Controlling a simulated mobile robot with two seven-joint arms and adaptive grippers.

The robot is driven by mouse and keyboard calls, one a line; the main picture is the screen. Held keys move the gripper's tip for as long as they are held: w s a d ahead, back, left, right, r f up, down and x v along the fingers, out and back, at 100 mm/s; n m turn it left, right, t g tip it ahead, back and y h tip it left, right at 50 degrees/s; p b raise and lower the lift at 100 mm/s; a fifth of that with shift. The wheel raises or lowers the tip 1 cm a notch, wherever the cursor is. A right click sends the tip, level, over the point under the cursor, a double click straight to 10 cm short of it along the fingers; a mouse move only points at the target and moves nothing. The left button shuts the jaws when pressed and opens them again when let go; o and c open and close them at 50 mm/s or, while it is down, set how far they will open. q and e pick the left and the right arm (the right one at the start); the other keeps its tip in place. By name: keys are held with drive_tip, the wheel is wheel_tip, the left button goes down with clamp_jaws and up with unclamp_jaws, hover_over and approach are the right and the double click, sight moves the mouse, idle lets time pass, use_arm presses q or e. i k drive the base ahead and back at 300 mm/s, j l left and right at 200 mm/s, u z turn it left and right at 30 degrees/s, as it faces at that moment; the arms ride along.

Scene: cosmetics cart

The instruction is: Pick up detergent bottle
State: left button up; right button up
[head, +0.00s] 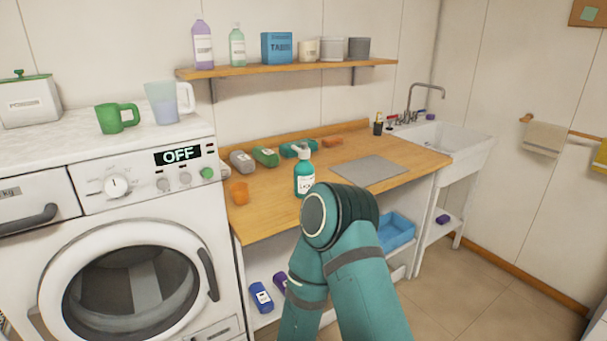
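A teal-green bottle (303,172) with a white pump top and a pale label stands upright on the wooden counter (262,220). Its lower right edge is close to or behind my arm in the picture. A purple bottle (203,50) and a pale green bottle (237,50) with white labels stand on the wall shelf. I cannot tell from the labels which bottle is the detergent. A teal arm of mine rises from the bottom middle, with its bent joint in front of the counter. Neither gripper shows.
The shelf (290,68) also holds a blue box (276,47) and several tubs. A washing machine (130,240) with a green mug (117,117) and a jug (168,102) stands left. A grey mat (368,170) lies on the counter. A sink (440,140) is at the right.

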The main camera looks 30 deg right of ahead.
sight(305, 172)
drive_tip(key=i+l, duration=0.15)
drive_tip(key=l, duration=0.2)
drive_tip(key=i+l, duration=0.15)
drive_tip(key=l, duration=0.25)
drive_tip(key=i+l, duration=0.1)
drive_tip(key=l, duration=0.25)
drive_tip(key=i+l, duration=0.15)
drive_tip(key=l, duration=0.25)
drive_tip(key=i+l, duration=0.15)
drive_tip(key=l, duration=0.2)
